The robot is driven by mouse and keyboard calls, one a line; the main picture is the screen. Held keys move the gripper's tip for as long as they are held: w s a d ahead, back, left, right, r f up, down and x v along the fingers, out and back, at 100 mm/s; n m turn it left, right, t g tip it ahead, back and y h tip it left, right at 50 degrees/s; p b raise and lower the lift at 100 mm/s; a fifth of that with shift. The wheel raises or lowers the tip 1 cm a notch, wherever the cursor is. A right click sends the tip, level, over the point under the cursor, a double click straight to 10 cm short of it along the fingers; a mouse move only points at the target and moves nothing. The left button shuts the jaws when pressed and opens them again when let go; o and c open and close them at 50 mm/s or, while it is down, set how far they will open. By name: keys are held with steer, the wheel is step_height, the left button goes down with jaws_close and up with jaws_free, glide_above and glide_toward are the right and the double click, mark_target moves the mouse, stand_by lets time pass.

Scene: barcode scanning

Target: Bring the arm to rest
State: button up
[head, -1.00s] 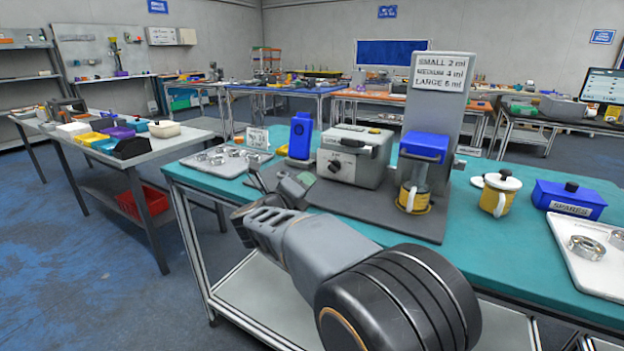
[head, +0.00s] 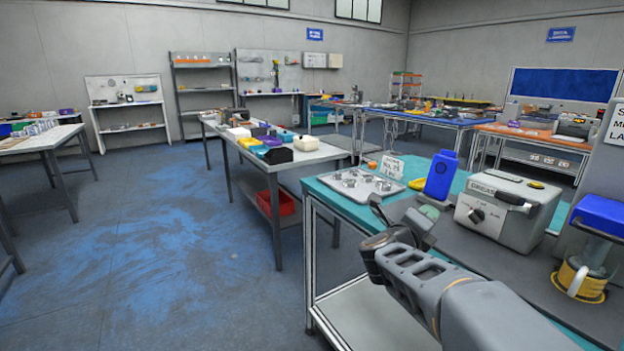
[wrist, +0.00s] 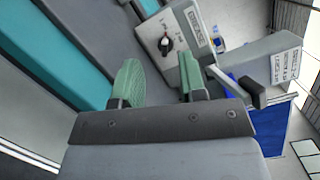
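My gripper (head: 402,216) is at the end of my arm, which reaches in from the lower right in the head view, over the front edge of the teal bench (head: 318,186). In the wrist view my gripper (wrist: 158,82) shows two green finger pads held apart, with nothing between them. Beyond the fingers in the wrist view is the grey box with a dial (wrist: 180,30). The gripper appears apart from everything on the bench.
A tray with metal rings (head: 345,195), a blue bottle (head: 440,175) and the grey dial box (head: 500,212) stand near the gripper. A side table (head: 318,155) stands left; floor (head: 150,240) there is clear.

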steer(key=s+a+r+n+t+y+p, duration=0.1)
steer(key=a+r+n+y+p, duration=0.2)
steer(key=a+n+y+p, duration=0.5)
steer(key=s+a+r+n+t+y+p, duration=0.15)
steer(key=a+r+n+y, duration=0.3)
steer(key=n, duration=0.65)
steer(key=s+f+n+g+p, duration=0.2)
steer(key=s+n+g+p, duration=0.2)
steer(key=s, duration=0.5)
steer(key=s+f+n+g+y+p, duration=0.1)
steer(key=s+f+n+g+p, duration=0.1)
steer(key=s+n+g+p, duration=0.3)
steer(key=s+n+g, duration=0.1)
steer(key=s+n, duration=0.3)
steer(key=shift+d+f+g, duration=0.2)
steer(key=shift+f+g, duration=0.15)
